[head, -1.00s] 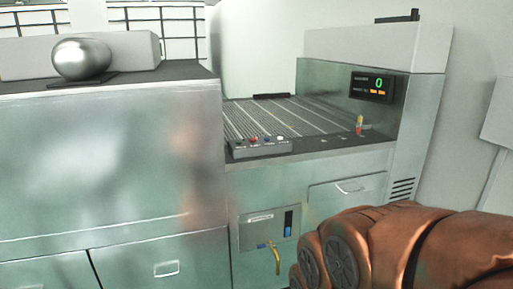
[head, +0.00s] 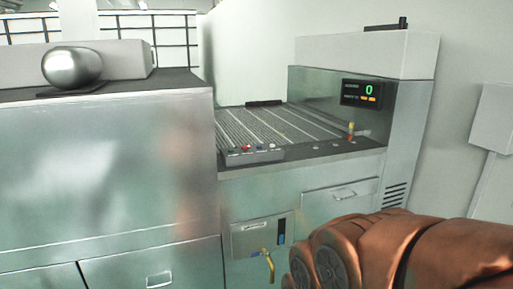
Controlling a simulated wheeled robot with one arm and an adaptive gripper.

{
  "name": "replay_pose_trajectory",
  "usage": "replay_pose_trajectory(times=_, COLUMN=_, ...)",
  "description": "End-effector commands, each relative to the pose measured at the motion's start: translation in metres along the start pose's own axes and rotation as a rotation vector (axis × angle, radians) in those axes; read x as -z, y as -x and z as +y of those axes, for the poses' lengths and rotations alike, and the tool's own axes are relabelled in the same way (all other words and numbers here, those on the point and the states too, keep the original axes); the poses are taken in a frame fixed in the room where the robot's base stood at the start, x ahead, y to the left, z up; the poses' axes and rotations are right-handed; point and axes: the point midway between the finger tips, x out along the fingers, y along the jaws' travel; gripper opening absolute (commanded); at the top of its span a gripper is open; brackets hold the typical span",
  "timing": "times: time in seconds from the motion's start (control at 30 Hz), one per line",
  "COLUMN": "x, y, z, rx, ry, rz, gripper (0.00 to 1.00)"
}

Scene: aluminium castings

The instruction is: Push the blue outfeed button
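A small grey button box (head: 255,157) sits at the front left edge of the ribbed outfeed bed. Its top carries a row of small buttons: a green one at the left, a red one (head: 246,148), a small dark-blue one (head: 260,147) and a white one at the right. They are tiny in the head view, and the blue colour is hard to make out. Nothing touches the box. My gripper is not in view; only a copper-coloured part of my arm shows at the lower right, in front of the machine.
A metal cabinet (head: 105,165) with a shiny rounded object (head: 72,67) on top stands at the left. A display (head: 362,92) showing a green 0 is on the right housing. A brass tap (head: 268,263) sticks out below. A wall box (head: 492,117) is at the right.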

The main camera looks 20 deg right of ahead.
Motion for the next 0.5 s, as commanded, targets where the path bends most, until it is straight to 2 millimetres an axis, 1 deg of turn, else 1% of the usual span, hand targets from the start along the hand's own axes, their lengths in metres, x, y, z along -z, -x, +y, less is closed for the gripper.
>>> replay_pose_trajectory(times=0.03, x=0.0, y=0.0, z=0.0, rx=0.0, ry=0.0, rz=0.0, gripper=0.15)
replay_pose_trajectory(times=0.17, x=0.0, y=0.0, z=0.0, rx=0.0, ry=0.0, rz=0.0, gripper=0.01)
replay_pose_trajectory(times=0.2, x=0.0, y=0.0, z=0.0, rx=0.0, ry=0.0, rz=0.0, gripper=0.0)
replay_pose_trajectory(times=0.5, x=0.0, y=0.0, z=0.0, rx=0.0, ry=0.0, rz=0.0, gripper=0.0)
